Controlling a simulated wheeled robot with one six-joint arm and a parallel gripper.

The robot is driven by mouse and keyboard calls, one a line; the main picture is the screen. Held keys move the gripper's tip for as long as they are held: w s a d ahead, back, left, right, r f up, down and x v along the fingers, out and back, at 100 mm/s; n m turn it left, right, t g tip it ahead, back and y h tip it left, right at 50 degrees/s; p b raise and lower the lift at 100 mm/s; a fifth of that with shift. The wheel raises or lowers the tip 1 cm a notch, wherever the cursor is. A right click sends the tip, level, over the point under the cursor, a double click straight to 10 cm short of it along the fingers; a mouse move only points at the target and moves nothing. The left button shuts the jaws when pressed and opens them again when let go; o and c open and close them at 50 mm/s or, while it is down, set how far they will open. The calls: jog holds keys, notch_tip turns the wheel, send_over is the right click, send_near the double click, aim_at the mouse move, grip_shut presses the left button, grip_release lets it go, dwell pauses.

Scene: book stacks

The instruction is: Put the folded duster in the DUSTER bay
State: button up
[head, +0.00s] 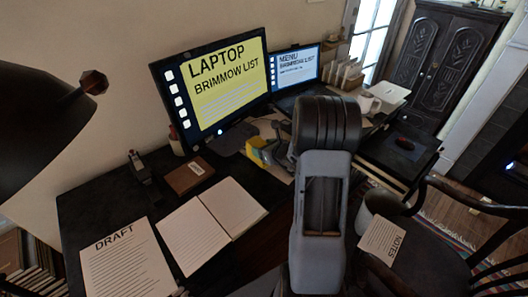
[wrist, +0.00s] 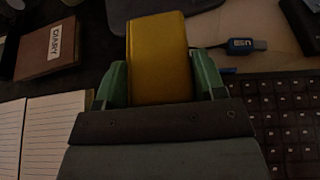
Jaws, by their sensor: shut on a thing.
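A yellow block-shaped thing with a smooth face, which looks like the folded duster (wrist: 157,55), is between the green fingers of my gripper (wrist: 158,80) in the wrist view. The fingers are shut on its two sides. In the head view the yellow duster (head: 255,144) shows just left of my arm, in front of the monitors, above the desk. My arm hides part of the gripper there. I cannot make out a bay marked DUSTER in either view.
A keyboard (wrist: 285,108) and a USB stick (wrist: 243,44) are to the right. The LAPTOP monitor (head: 215,85) stands behind.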

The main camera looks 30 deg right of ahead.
jog(key=shift+d+f, duration=0.1)
jog(key=shift+f, duration=0.7)
jog(key=shift+f, duration=0.1)
jog(key=shift+f, duration=0.1)
jog(key=o, duration=0.9)
jog(key=shift+o, duration=0.2)
